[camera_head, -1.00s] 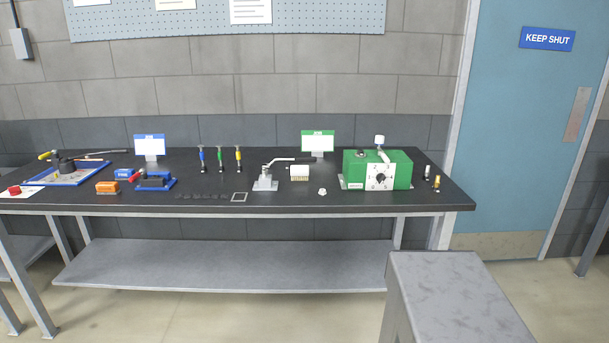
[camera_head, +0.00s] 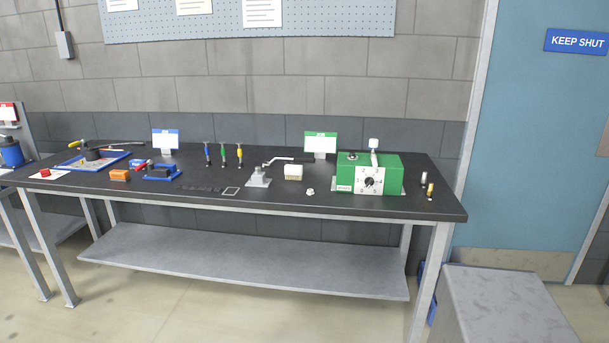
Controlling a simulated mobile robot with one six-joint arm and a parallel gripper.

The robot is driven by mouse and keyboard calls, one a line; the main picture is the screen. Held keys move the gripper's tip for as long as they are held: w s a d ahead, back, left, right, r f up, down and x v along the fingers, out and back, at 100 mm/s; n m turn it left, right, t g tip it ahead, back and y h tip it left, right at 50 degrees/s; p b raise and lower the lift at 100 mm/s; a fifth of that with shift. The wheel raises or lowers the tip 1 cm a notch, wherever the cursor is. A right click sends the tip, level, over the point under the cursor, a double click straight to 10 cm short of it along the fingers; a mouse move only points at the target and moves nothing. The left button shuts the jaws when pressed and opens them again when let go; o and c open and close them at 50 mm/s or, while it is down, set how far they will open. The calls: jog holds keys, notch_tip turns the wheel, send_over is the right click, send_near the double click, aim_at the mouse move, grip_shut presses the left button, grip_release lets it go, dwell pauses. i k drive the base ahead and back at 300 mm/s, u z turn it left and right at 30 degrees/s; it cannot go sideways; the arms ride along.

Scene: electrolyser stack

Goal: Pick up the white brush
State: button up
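I cannot make out the white brush for certain. A small white block-like thing (camera_head: 293,172) stands on the black bench top right of a grey metal stand with a lever. It may be the brush, but it is too small to tell. A smaller white piece (camera_head: 310,191) lies nearer the front edge. My gripper is not in view.
The long black bench (camera_head: 270,203) has a grey lower shelf (camera_head: 240,270). A green box with a dial (camera_head: 368,174) stands right of the white things. A blue tray (camera_head: 68,167) is at the left. A grey block (camera_head: 505,305) fills the lower right. Bare floor lies in front.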

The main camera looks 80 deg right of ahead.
aim_at(291, 171)
jog(key=z, duration=0.05)
jog(key=k, duration=1.35)
jog(key=z, duration=1.1)
jog(key=i, duration=1)
jog(key=u, duration=0.1)
